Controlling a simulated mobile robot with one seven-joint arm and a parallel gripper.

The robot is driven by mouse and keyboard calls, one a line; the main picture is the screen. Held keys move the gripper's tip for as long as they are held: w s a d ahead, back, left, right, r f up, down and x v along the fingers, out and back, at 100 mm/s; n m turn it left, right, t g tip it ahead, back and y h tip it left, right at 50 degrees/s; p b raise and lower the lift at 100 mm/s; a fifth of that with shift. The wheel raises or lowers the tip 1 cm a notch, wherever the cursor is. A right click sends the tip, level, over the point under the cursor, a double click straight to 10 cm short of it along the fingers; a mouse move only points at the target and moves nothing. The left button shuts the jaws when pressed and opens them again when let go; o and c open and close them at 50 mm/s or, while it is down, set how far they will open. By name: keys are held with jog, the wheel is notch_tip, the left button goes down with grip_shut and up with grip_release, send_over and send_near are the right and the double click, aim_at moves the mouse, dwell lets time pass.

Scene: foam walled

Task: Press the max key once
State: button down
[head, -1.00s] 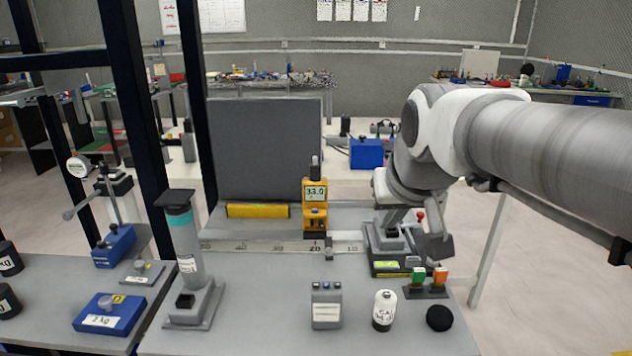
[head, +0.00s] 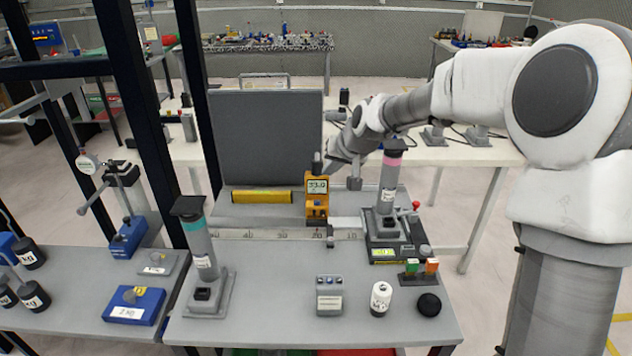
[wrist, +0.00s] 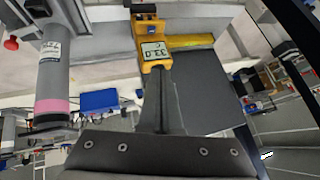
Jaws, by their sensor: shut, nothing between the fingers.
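A yellow gauge (head: 317,208) with a lit display reading about 33.0 stands upright on the bench's ruled rail. It also shows upside down in the wrist view (wrist: 153,53). Small dark keys sit on its front below the display; their labels are too small to read, so I cannot tell which is the max key.
A pink-banded cylinder (head: 389,185) stands on a dark base right of the gauge, and a teal-banded cylinder (head: 198,240) stands to the left. A grey panel (head: 266,140) rises behind. A small box (head: 329,296), a white bottle (head: 380,298) and a black ball (head: 429,304) line the front.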

jog(key=m+y+p, duration=0.2)
jog(key=p, duration=0.1)
send_over(317, 202)
jog(key=shift+s+d+f, duration=0.15)
jog(key=shift+s+f, duration=0.05)
jog(key=shift+f, duration=0.25)
jog(key=shift+s+d+f, duration=0.1)
jog(key=shift+s+f, duration=0.1)
jog(key=shift+f, duration=0.2)
jog(key=shift+f+b, duration=2.6)
jog(key=shift+f, duration=1.8)
jog(key=shift+f, duration=0.1)
jog(key=shift+f+b, duration=0.3)
jog(key=shift+b, duration=0.15)
jog(key=shift+f+b, duration=0.4)
jog(key=shift+r, duration=0.1)
jog(key=shift+r+p, duration=0.4)
jog(key=shift+r, duration=0.35)
